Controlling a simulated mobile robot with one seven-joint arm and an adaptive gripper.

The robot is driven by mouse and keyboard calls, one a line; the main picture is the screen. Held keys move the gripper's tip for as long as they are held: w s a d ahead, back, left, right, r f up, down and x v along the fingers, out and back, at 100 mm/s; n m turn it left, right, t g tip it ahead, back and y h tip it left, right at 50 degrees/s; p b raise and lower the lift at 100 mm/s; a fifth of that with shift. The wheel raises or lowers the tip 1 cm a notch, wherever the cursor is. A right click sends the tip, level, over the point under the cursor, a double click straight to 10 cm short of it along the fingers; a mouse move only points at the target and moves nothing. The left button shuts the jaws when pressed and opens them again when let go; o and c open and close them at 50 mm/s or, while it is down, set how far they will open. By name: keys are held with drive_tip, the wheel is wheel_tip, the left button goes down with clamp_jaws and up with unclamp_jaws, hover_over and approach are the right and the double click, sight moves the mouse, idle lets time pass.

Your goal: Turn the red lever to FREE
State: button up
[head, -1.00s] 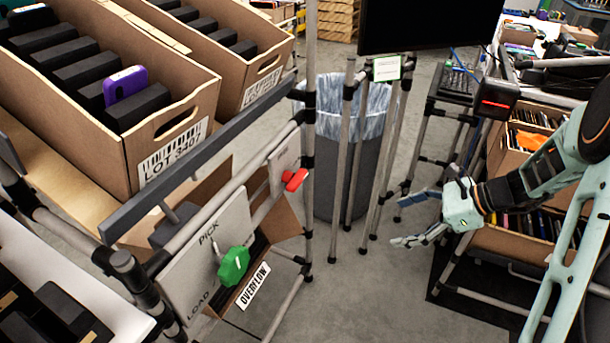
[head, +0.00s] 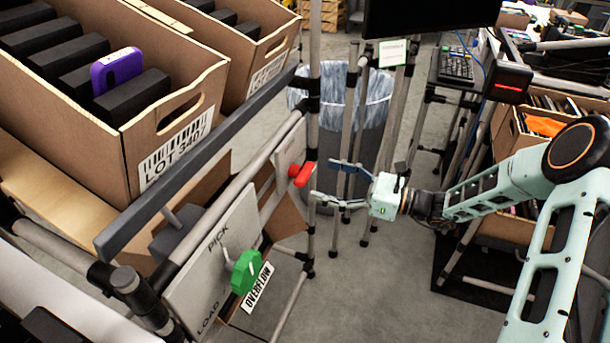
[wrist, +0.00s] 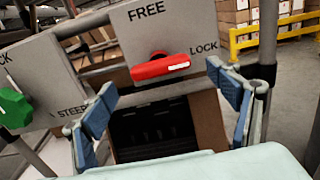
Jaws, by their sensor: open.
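The red lever (head: 301,174) sits on a grey plate on the rack's side. In the wrist view the red lever (wrist: 160,67) lies nearly level, its free end pointing right toward the word LOCK. The word FREE (wrist: 146,10) stands above its pivot. My gripper (head: 328,183) is open, with its fingers pointing left at the lever in the head view. In the wrist view the open fingers of my gripper (wrist: 165,108) stand left and right of the lever, apart from it. Nothing is between the fingertips.
A green knob (head: 245,272) on a PICK/LOAD plate (head: 212,258) is left of the lever. A grey bar (head: 200,160) runs above the plates. Rack posts (head: 313,120) stand close to my gripper. A lined bin (head: 330,110) is behind. Cartons (head: 160,130) fill the upper left.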

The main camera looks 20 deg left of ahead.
sight(310, 175)
drive_tip(key=a, duration=0.5)
drive_tip(key=shift+w+a+b, duration=0.25)
drive_tip(key=shift+a+b, duration=0.05)
drive_tip(key=shift+a, duration=0.1)
drive_tip(key=shift+c, duration=0.6)
drive_tip(key=c, duration=1)
